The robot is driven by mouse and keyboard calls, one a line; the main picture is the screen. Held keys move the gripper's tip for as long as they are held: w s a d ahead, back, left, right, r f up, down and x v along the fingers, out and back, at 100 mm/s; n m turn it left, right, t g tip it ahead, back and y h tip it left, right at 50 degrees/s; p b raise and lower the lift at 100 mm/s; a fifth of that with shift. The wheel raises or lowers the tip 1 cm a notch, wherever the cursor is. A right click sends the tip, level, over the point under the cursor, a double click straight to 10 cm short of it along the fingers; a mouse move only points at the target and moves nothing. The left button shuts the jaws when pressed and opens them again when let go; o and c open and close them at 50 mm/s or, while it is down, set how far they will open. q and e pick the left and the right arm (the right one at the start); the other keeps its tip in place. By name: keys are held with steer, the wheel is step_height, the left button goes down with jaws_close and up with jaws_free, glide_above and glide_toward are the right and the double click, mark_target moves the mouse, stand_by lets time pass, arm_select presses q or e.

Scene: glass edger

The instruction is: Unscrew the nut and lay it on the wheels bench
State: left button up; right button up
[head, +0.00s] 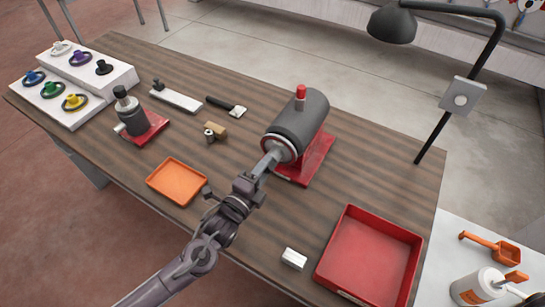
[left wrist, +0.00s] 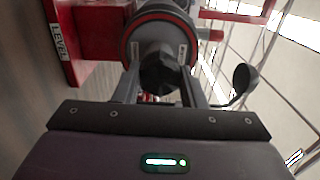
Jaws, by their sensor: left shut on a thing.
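The glass edger (head: 300,122) is a dark grey drum on a red base, standing at the middle right of the wooden table. In the left wrist view its round end (left wrist: 160,22) has a red-rimmed disc facing me. My left gripper (head: 271,157) reaches this end from the front left. In the left wrist view the dark nut (left wrist: 162,74) sits at the disc's centre, between the two fingers of the left gripper (left wrist: 162,92), which is shut on it. The head view hides the nut. A white stepped stand (head: 97,72) with several coloured wheels is at the far left. My right gripper is not in view.
An orange tray (head: 177,181) lies left of my arm, and a red tray (head: 370,258) at the right front. A grey and red device (head: 136,118), a brush (head: 226,106) and a white block (head: 294,258) are also on the table. A lamp (head: 392,24) rises at the right.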

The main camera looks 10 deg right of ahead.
arm_select(q)
steer(key=n, duration=0.4)
steer(key=shift+n, duration=0.3)
steer(key=n+p, duration=0.1)
steer(key=n, duration=1.1)
steer(key=shift+s+p, duration=0.1)
steer(key=shift+p, duration=0.2)
steer(key=shift+s+a, duration=0.5)
steer(key=shift+s, duration=0.05)
steer(key=shift+v, duration=1.65)
steer(key=v, duration=1)
